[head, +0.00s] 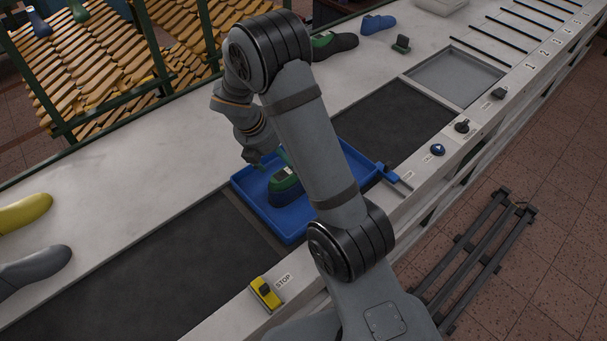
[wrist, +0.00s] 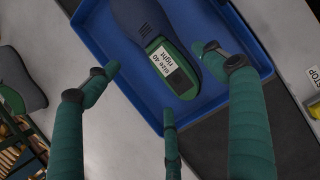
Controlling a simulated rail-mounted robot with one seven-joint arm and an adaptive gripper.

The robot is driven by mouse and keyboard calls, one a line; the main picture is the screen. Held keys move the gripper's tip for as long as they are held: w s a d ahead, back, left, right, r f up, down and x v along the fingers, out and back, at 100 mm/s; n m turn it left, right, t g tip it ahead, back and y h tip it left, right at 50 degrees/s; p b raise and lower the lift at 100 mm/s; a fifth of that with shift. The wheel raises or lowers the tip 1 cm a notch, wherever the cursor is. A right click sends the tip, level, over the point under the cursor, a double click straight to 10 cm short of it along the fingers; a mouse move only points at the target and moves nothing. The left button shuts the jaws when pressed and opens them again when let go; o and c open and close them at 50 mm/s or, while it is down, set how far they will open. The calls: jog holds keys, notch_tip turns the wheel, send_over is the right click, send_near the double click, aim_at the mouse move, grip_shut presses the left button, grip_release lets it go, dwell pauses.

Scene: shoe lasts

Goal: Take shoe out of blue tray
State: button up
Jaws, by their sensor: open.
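The blue tray (head: 241,196) sits on the belt line in the head view, partly hidden behind my arm. In it lies a dark blue shoe (head: 284,194) with a green top. In the wrist view the shoe (wrist: 142,20) lies in the tray (wrist: 95,45), and its green end bears a white label reading "size 40 right". My gripper (wrist: 158,88) is open, with its green fingers spread around the near, green end of the shoe. The fingers appear apart from it. In the head view my gripper is mostly hidden behind my arm.
A yellow shoe (head: 24,213) and a grey shoe (head: 36,267) lie on the left counter. A yellow stop switch (head: 265,293) is at the front edge. Dark belt (head: 400,118) lies clear beyond the tray.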

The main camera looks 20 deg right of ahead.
aim_at(284, 188)
jog(key=shift+x, duration=1.1)
jog(key=shift+p+x, duration=0.35)
jog(key=shift+x, duration=2.3)
jog(key=shift+s, duration=0.1)
jog(key=shift+c, duration=0.2)
jog(key=c, duration=1.9)
jog(key=shift+r, duration=0.2)
jog(key=shift+c, duration=0.5)
